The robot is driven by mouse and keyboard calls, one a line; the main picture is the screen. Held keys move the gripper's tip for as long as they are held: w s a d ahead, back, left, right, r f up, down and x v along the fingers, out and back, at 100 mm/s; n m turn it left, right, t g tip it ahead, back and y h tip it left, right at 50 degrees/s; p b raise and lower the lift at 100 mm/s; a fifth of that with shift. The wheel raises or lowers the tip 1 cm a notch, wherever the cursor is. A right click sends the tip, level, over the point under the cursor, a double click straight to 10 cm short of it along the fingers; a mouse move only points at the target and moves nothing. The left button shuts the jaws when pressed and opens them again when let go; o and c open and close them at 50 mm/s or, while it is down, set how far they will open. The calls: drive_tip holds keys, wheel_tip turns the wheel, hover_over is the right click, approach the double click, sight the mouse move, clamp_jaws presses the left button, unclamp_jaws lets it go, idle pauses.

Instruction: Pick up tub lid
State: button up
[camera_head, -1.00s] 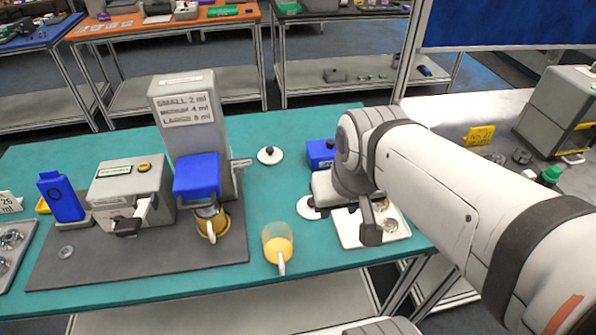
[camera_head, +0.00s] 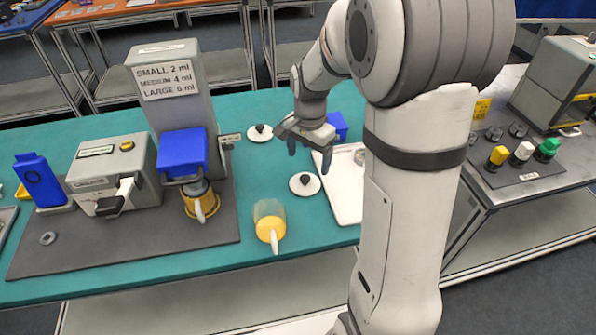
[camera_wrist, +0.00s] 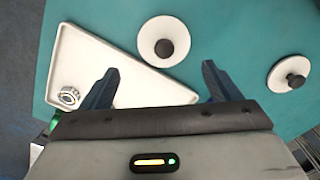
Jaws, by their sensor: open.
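Two white round lids with black knobs lie apart on the teal table. The nearer lid (camera_head: 296,186) is beside the white tray, and it also shows in the wrist view (camera_wrist: 147,38). The farther lid (camera_head: 252,135) is near the grey tower and also shows at the right of the wrist view (camera_wrist: 279,82). I cannot tell which one is the tub lid. My gripper (camera_head: 309,152) is open and empty above the table, beyond the nearer lid in the head view. In the wrist view my fingers (camera_wrist: 160,72) are apart, with the nearer lid ahead of the gap.
The white tray (camera_head: 346,195) holds a small ringed part (camera_wrist: 69,97). A blue box (camera_head: 338,124) is behind my gripper. A grey dispenser tower (camera_head: 178,75) and a grey machine (camera_head: 110,165) stand left.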

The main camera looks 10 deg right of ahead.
sight(307, 176)
drive_tip(key=shift+w+f, duration=0.3)
drive_tip(key=shift+f, duration=0.6)
wheel_tip(307, 176, down, 7)
drive_tip(key=shift+w+p, duration=0.15)
drive_tip(key=shift+p, duration=0.6)
drive_tip(key=c, duration=0.7)
drive_tip(key=shift+r, duration=0.15)
